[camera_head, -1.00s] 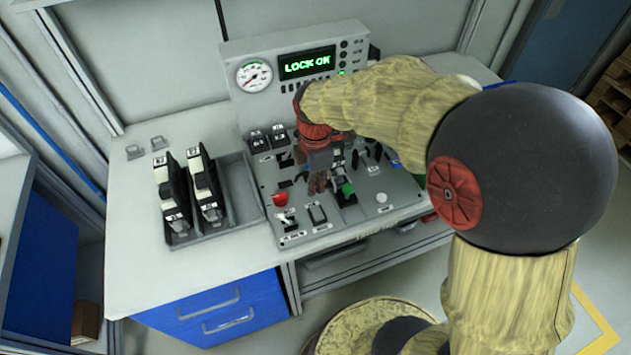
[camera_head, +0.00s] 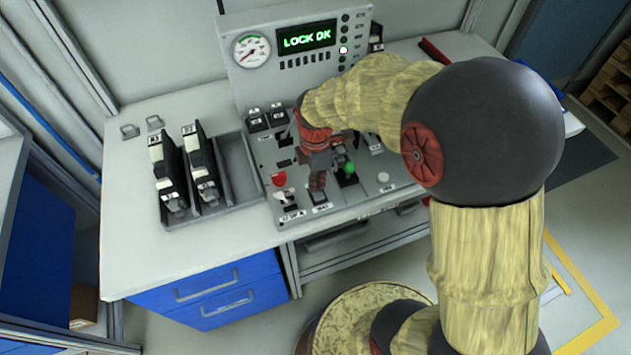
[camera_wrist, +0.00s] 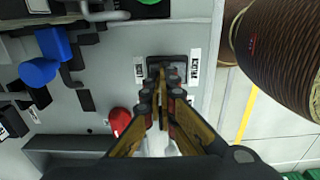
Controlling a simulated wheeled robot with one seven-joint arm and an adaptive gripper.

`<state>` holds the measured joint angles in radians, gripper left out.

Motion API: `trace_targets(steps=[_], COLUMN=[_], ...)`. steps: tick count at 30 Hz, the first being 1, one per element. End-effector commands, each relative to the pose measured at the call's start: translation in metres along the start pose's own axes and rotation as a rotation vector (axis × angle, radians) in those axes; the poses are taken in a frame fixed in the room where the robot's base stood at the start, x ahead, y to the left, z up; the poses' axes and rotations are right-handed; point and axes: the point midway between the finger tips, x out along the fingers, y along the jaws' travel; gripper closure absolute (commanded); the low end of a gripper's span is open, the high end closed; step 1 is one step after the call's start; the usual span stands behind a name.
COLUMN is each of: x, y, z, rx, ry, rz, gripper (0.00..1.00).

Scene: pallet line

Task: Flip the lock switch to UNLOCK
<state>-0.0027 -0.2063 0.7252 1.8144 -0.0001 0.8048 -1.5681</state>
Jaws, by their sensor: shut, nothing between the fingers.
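A control panel (camera_head: 262,160) stands on the bench, and its display (camera_head: 306,37) reads "LOCK OK" in green. Near the panel's front edge is a black-framed switch (camera_head: 319,197) with small white labels, which I take to be the lock switch. It also shows in the wrist view (camera_wrist: 182,59), with a label on each side. My gripper (camera_head: 317,184) is shut and empty, its fingertips over this switch. In the wrist view the fingers (camera_wrist: 165,85) hide most of the switch's middle. I cannot tell its position or whether I touch it.
A red button (camera_head: 279,178) and a white-lever switch (camera_head: 287,198) lie left of my gripper. A green-topped control (camera_head: 349,169) and a pale round button (camera_head: 383,177) lie right. A tray (camera_head: 243,170) with black-and-white units stands left of the panel.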

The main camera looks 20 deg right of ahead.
Motion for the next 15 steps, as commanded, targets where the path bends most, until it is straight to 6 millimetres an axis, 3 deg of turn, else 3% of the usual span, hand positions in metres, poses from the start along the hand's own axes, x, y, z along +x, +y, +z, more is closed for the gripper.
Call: trace_targets(steps=[15], x=[0.0049], y=[-0.0005], z=[0.0000], rx=[0.000], ry=[0.000], rz=[-0.001], gripper=[1.00])
